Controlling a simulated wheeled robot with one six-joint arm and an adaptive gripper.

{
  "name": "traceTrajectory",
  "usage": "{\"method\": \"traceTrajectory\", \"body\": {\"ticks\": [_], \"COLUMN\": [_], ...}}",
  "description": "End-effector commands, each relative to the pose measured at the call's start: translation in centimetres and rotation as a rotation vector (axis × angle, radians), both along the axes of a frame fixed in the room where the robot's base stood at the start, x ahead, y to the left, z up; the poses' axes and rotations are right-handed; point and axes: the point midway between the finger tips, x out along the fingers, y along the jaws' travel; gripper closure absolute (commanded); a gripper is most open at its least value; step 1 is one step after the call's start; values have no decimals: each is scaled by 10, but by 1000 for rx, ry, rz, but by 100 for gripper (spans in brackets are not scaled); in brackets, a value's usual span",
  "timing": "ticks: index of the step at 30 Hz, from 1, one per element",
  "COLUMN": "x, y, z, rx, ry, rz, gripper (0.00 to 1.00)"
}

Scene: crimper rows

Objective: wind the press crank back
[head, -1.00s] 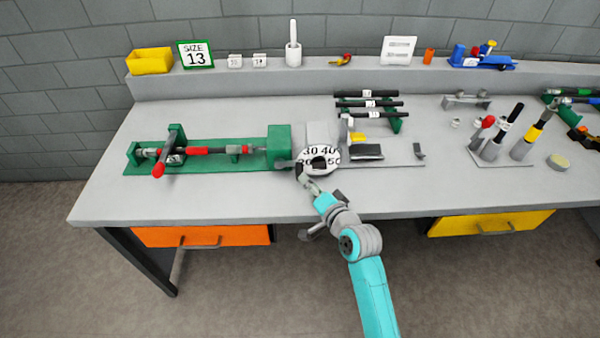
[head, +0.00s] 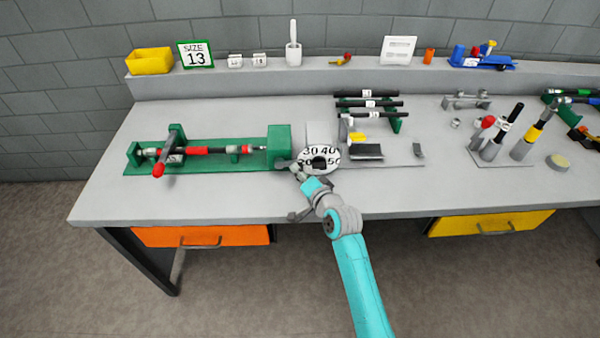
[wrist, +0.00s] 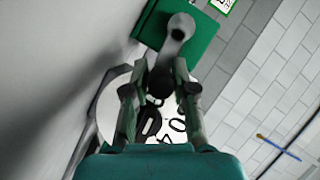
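A white numbered dial (head: 320,158) is right beside my gripper, partly covered by it. A rack of black rods (head: 370,104) stands behind to the right. A red-tipped lever (head: 158,170) sticks out at the press's left. The bench front (head: 200,203) is clear.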

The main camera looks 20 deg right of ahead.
Motion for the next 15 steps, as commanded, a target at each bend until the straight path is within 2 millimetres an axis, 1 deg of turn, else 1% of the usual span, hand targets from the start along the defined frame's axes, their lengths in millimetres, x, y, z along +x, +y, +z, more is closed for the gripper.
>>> {"method": "traceTrajectory", "body": {"ticks": [9, 15], "x": [0, 0], "y": [0, 1], "z": [1, 4], "rx": [-4, -45], "ry": [1, 14], "rz": [0, 1], "gripper": [100, 100]}}
